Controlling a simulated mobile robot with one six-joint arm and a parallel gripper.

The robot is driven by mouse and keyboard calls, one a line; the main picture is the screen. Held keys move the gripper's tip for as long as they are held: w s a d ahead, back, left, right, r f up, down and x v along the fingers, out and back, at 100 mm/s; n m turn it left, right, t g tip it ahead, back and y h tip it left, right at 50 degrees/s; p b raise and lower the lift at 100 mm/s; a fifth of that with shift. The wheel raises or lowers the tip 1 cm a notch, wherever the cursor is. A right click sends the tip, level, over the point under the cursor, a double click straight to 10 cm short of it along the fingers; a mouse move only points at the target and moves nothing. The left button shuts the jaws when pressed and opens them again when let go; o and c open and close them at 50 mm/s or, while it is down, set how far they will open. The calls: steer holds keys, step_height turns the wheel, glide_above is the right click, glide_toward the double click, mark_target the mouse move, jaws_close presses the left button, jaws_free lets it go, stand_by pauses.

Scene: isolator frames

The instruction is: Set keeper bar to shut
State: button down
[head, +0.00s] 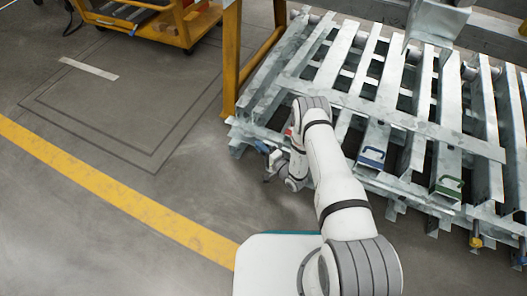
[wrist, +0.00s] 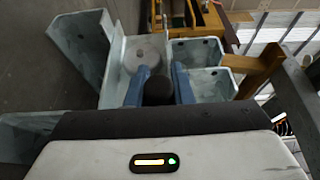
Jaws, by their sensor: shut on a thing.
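My gripper (head: 268,168) is at the left front corner of the grey metal frame rack (head: 395,120), low beside its end. In the wrist view its two blue fingers (wrist: 159,88) are closed on a dark rounded knob (wrist: 158,92). The knob stands in front of a pale metal channel (wrist: 146,48) with a round grey disc inside. I cannot tell for certain whether this knob belongs to the keeper bar. My arm hides part of the rack's left front in the head view.
A blue handle (head: 372,154) and a green handle (head: 449,184) sit on the rack's front bars, right of my arm. A yellow post (head: 231,60) stands behind my gripper. A yellow cart (head: 165,22) is at the back. The floor at left is clear, with a yellow line (head: 110,188).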

steer(key=shift+a, duration=0.3)
steer(key=c, duration=1.7)
jaws_free()
steer(key=shift+c, duration=0.2)
steer(key=o, duration=0.5)
steer(key=shift+d, duration=0.15)
steer(key=shift+d, duration=0.1)
steer(key=p+v, duration=0.2)
steer(key=v, duration=0.5)
steer(key=shift+s+d+p, duration=0.2)
steer(key=shift+s+p, duration=0.1)
steer(key=shift+p, duration=0.1)
